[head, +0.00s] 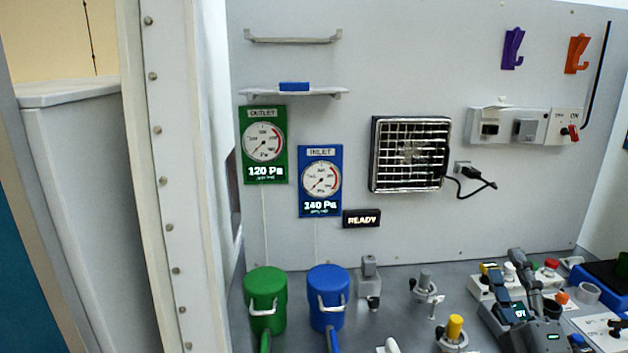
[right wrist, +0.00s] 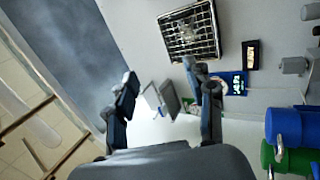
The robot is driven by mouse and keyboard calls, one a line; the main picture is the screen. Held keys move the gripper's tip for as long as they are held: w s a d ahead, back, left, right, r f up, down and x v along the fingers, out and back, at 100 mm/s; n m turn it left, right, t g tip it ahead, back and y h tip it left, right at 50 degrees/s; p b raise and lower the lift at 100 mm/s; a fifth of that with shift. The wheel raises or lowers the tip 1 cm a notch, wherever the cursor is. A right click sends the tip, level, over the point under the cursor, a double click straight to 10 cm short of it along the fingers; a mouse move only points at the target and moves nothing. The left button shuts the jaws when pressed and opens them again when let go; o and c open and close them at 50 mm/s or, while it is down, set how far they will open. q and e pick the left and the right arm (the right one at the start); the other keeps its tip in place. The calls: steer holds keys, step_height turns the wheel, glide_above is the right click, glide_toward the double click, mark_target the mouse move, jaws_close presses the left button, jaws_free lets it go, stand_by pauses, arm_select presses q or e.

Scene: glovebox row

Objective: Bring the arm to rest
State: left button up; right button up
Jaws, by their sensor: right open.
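My right gripper (head: 508,268) shows at the lower right of the head view, dark grey, above the bench beside a white box with coloured buttons. In the right wrist view its two fingers (right wrist: 160,78) stand apart with nothing between them. It is open and holds nothing. The rest of my right arm is mostly outside the head view. My left gripper is not in view.
Green canister (head: 265,292) and blue canister (head: 328,288) stand at the wall. Small metal fittings, including one with a yellow top (head: 455,328), stand between them and the gripper. A button box (head: 485,290) and a blue tray (head: 590,285) are close by.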

steer(key=s+f+m+g+h, duration=0.2)
steer(key=s+f+m+g, duration=0.15)
steer(key=f, duration=0.45)
steer(key=s+f+m+g+h, duration=0.1)
steer(key=s+f+m+g, duration=0.3)
steer(key=f, duration=0.4)
steer(key=s+f+m+g+h, duration=0.2)
steer(key=s+f+m+g, duration=0.15)
steer(key=f+m, duration=0.35)
steer(key=s+a+f+g+y, duration=0.3)
steer(key=s+a+f+g, duration=0.25)
steer(key=s, duration=0.25)
steer(key=s+a+f+g+y, duration=0.3)
steer(key=s+a+f+g, duration=0.1)
steer(key=s+a+f, duration=0.3)
step_height(320, 180, down, 28)
steer(key=s+d+r, duration=0.1)
steer(key=s, duration=0.2)
steer(key=s+d+f+g, duration=0.2)
steer(key=s+d+f, duration=0.1)
steer(key=s+f, duration=1.2)
steer(key=shift+s+h, duration=0.3)
steer(key=shift+s, duration=0.15)
